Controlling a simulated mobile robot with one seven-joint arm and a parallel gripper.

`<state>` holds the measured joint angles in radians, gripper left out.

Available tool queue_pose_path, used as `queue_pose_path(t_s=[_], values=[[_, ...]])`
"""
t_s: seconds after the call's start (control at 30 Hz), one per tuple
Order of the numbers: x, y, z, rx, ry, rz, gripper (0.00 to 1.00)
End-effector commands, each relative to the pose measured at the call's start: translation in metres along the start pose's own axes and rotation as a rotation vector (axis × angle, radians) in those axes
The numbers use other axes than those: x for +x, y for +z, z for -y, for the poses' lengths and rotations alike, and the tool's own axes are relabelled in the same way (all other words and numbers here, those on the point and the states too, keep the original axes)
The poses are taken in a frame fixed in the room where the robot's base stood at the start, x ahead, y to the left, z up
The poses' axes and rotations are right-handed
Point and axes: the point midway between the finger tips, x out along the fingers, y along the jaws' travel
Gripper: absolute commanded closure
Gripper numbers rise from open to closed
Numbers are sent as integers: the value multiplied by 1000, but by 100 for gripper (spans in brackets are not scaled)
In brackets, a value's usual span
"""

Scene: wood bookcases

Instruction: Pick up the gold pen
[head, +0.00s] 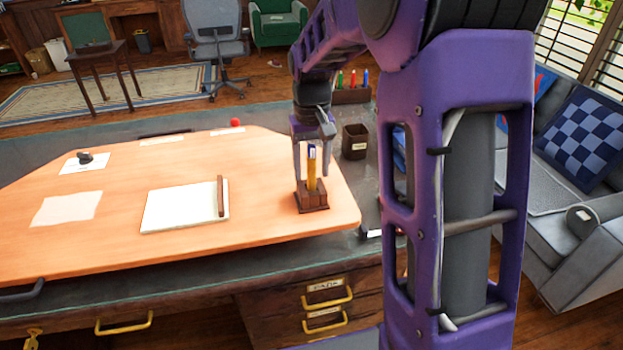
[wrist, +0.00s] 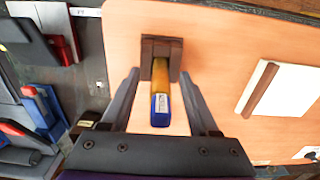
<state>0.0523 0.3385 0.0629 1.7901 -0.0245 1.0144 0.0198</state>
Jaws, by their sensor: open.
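The gold pen (head: 311,168) stands upright in a small dark wooden holder (head: 313,203) near the right end of the desk top. It has a blue end with a white label. In the wrist view the pen (wrist: 160,85) points toward my camera, with its holder (wrist: 168,47) beyond it. My gripper (head: 312,170) is open above the holder. In the wrist view its two fingers (wrist: 160,90) are on either side of the pen, with gaps between them and it. The pen appears free of both fingers.
A white book with a brown strip (head: 185,206) lies left of the holder. Papers (head: 68,208) and a dark object (head: 85,158) lie farther left. A dark cup (head: 355,141) and a rack of coloured pens (head: 352,92) stand behind. A red ball (head: 235,122) is at the back.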

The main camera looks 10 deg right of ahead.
Motion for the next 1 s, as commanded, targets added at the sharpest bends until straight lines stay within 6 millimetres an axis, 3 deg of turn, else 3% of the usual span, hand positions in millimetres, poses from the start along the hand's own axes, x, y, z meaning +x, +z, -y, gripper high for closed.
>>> queue_pose_path(t_s=[0.13,0.4,0.73,1.0], values=[[16,0,0,0,0,1,39],[17,0,0,0,0,-1,41],[17,0,0,0,0,-1,100],[17,0,0,0,0,-1,100]])
